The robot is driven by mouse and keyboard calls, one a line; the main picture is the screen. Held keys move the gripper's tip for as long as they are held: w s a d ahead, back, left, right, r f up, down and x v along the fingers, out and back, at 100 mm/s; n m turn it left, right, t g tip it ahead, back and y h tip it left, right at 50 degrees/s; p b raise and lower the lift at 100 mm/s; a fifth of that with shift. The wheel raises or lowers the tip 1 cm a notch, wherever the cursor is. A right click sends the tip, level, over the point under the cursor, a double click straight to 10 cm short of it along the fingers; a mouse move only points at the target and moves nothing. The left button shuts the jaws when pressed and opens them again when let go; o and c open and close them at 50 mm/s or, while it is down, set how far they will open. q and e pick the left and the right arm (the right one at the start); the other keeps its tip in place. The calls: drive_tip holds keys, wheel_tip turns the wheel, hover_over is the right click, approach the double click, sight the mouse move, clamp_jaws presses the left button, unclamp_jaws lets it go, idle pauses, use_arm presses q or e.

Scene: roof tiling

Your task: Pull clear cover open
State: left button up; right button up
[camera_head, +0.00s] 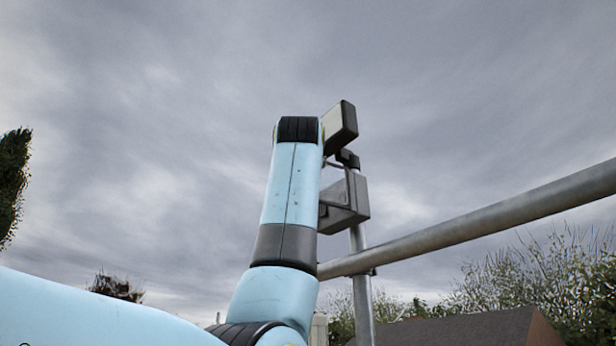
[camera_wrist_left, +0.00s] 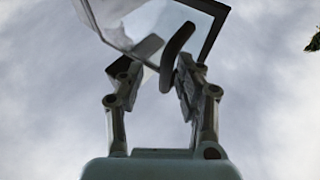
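A grey box (camera_head: 354,198) is fixed to a vertical metal post in the head view. In the left wrist view the clear cover (camera_wrist_left: 150,18) shows above the fingers as a see-through panel with a dark frame. A dark curved handle (camera_wrist_left: 176,55) hangs from it. My left gripper (camera_wrist_left: 156,70) has its fingers spread, with the handle between the fingertips, nearer the right finger. Whether that finger touches it I cannot tell. In the head view my left arm rises in front of the box and partly hides it; the fingers cannot be made out. My right gripper is out of view.
A thick metal rail (camera_head: 480,222) slopes up to the right from the post (camera_head: 362,300). A brown roof (camera_head: 460,330) and trees (camera_head: 545,285) stand behind at the lower right. Open sky surrounds the upper arm.

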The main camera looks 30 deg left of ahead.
use_arm(q)
drive_tip(key=v, duration=0.7)
drive_tip(key=shift+s, duration=0.2)
drive_tip(key=shift+d+f, duration=0.1)
